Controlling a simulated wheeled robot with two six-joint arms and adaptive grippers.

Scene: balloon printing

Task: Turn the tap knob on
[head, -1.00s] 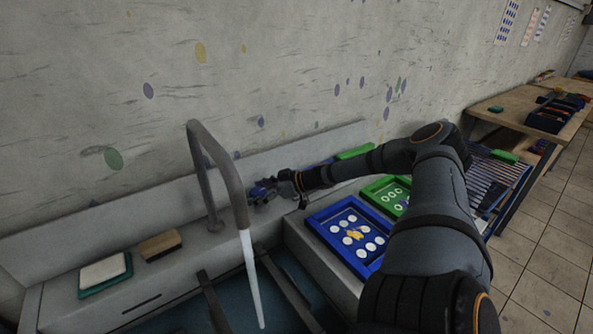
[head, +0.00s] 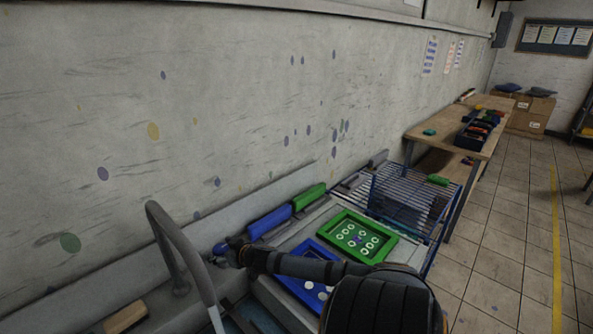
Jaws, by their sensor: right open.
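The grey tap (head: 185,250) stands at the lower left, its bent spout reaching toward the bottom edge. A white stream (head: 217,321) shows below the spout end, cut off by the frame. My right gripper (head: 222,251) is open at the end of my right arm, just right of the tap's pipe and over the back ledge of the sink. The tap knob cannot be made out clearly; the gripper may hide it. Whether the fingers touch anything is too small to tell. My left gripper is not in view.
A blue frame (head: 302,292) and a green frame (head: 391,241) lie right of the sink, under and beside my arm. Blue and green squeegees (head: 309,197) lean along the wall. A wooden block (head: 125,316) sits lower left. A wire rack (head: 408,207) and wooden table stand beyond.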

